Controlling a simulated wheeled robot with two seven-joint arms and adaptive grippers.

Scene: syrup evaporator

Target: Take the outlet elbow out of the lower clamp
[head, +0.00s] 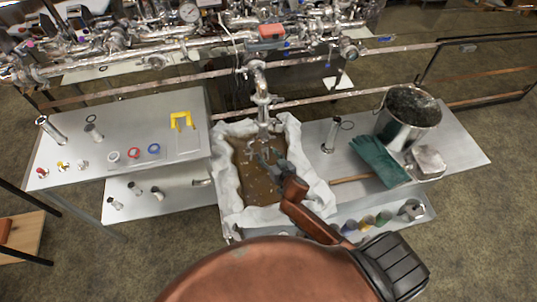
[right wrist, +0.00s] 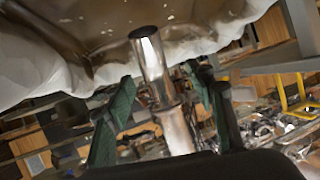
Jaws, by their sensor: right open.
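A shiny metal outlet pipe comes down from the evaporator at the middle of the head view, with the lower clamp (head: 264,100) around it. The outlet elbow (head: 264,126) hangs below that clamp, over the brown tray. In the right wrist view, a metal tube (right wrist: 153,62), seemingly the elbow, stands between the two green-padded fingers of my right gripper (right wrist: 161,78). The fingers are open, with gaps on both sides of the tube. My left gripper is not in view.
A brown, stained tray lined with white cloth (head: 228,190) lies below the outlet. The left table (head: 60,150) holds rings, small fittings and a yellow frame (head: 182,120). On the right are a metal bucket (head: 408,118), green gloves (head: 380,160) and an upright tube (head: 330,135).

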